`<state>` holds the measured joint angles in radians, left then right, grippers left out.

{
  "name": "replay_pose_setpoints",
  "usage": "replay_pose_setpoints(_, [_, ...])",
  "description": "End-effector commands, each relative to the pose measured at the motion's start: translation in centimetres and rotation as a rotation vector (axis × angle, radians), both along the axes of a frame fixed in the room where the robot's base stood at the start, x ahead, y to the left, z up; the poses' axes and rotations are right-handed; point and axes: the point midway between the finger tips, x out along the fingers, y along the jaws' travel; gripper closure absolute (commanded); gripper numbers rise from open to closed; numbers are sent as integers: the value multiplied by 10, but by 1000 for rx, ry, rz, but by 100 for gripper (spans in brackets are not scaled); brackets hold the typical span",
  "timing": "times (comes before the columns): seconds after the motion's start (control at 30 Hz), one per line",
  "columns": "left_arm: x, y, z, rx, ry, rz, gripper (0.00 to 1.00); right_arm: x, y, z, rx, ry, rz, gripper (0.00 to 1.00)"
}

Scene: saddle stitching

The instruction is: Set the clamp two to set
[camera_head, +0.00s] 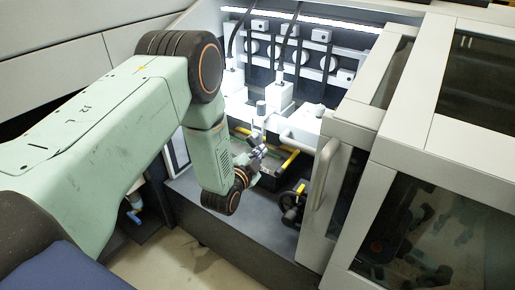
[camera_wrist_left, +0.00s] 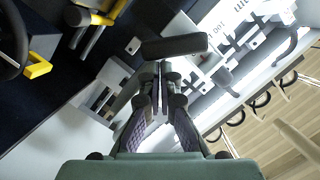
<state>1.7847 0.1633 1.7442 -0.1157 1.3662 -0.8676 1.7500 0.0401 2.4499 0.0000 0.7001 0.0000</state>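My left gripper (camera_head: 257,150) reaches into the lit machine bay, its fingers small and close to a lever-like part with a grey cylindrical knob (camera_head: 261,107). I cannot tell from the head view whether this is clamp two. In the left wrist view the fingers of my left gripper (camera_wrist_left: 160,85) are close together, with a thin pale strip between them. A dark bar (camera_wrist_left: 188,46) lies just beyond the fingertips. Whether the fingers press on the strip is not clear. My right gripper is not in view.
A white-framed door with a handle (camera_head: 326,175) stands to the right of the bay. White blocks with dark hoses (camera_head: 280,92) stand behind the gripper. A black wheel (camera_head: 292,206) and yellow bars (camera_head: 290,160) are close on the right. The dark front ledge (camera_head: 245,225) is mostly bare.

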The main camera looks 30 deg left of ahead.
Motion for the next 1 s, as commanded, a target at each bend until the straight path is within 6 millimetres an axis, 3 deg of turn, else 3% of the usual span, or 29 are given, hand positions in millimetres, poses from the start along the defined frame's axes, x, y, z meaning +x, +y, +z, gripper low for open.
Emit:
replay_pose_setpoints(0.7, [2,16,-31,618,-82,8,100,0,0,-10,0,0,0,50])
replay_pose_setpoints(1.0, [1,17,-31,661,-90,7,100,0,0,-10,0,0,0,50])
